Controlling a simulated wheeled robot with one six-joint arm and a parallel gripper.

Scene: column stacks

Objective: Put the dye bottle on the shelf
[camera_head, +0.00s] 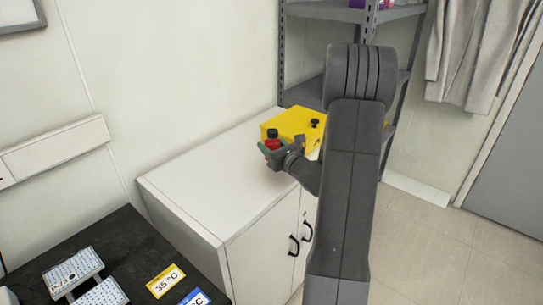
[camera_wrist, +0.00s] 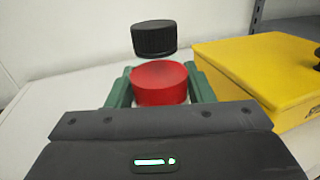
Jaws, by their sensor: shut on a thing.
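The dye bottle (camera_head: 272,140) is red with a black cap. In the wrist view its red body (camera_wrist: 158,82) sits between the two green fingers of my gripper (camera_wrist: 158,92), with the black cap above. In the head view my gripper (camera_head: 273,151) is shut on the bottle over the white cabinet top, left of a yellow box. The bottle looks upright; its lower part is hidden, and I cannot tell whether it touches the cabinet. The grey metal shelf (camera_head: 305,92) stands behind the cabinet, partly hidden by my arm; part of it shows in the wrist view (camera_wrist: 290,30).
The yellow box (camera_head: 296,121) with a black knob is close to the right of the bottle. The white cabinet (camera_head: 190,185) is bare on its near left part. A dark bench (camera_head: 120,250) with racks and temperature cards is front left. Purple items (camera_head: 357,3) stand on an upper shelf.

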